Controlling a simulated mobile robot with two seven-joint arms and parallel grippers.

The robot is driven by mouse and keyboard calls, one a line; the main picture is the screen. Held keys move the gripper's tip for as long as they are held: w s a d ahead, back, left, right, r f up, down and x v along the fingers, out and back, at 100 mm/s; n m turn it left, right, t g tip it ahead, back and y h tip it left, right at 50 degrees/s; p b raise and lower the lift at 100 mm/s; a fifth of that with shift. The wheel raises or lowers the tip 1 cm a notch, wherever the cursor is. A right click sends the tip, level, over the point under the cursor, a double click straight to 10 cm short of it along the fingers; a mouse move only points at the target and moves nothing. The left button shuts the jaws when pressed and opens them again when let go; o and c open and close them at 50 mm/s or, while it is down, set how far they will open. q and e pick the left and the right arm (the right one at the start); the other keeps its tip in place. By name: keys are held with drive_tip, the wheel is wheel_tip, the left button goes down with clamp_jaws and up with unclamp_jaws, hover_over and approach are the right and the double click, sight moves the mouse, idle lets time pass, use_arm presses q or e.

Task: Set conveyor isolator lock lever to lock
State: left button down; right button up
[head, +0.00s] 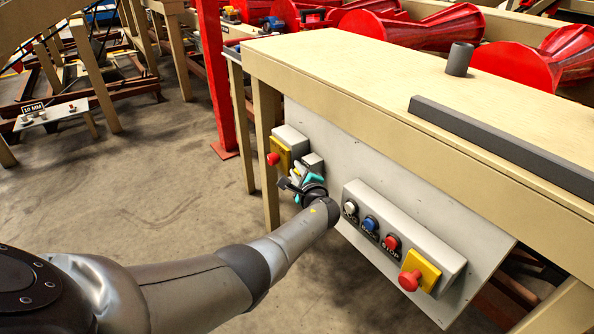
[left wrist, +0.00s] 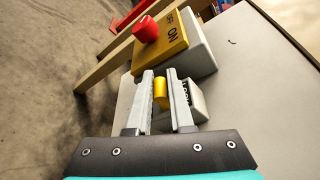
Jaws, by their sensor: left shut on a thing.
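The conveyor isolator lock lever (left wrist: 161,94) shows as a short yellow piece on a small grey box (left wrist: 197,100) in the left wrist view. Dark lettering on that box is partly hidden by a finger. My left gripper (left wrist: 160,90) is shut on the lever, one finger on each side. In the head view my left gripper (head: 301,177) is at the left end of the grey panel and hides most of the lever. Beside the lever is the isolator, a yellow plate (left wrist: 160,48) marked ON with a red knob (left wrist: 146,29). My right gripper is not in view.
A grey control box (head: 430,250) with white, blue and red buttons and a second red knob (head: 408,281) sits to the right on the panel (head: 340,150). The wooden table top (head: 350,70) overhangs it. A table leg (head: 266,150) stands at the left.

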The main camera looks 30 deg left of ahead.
use_arm(q)
drive_tip(key=c, duration=0.9)
unclamp_jaws()
drive_tip(key=shift+o, duration=0.5)
drive_tip(key=shift+r, duration=0.1)
drive_tip(key=shift+w, duration=0.1)
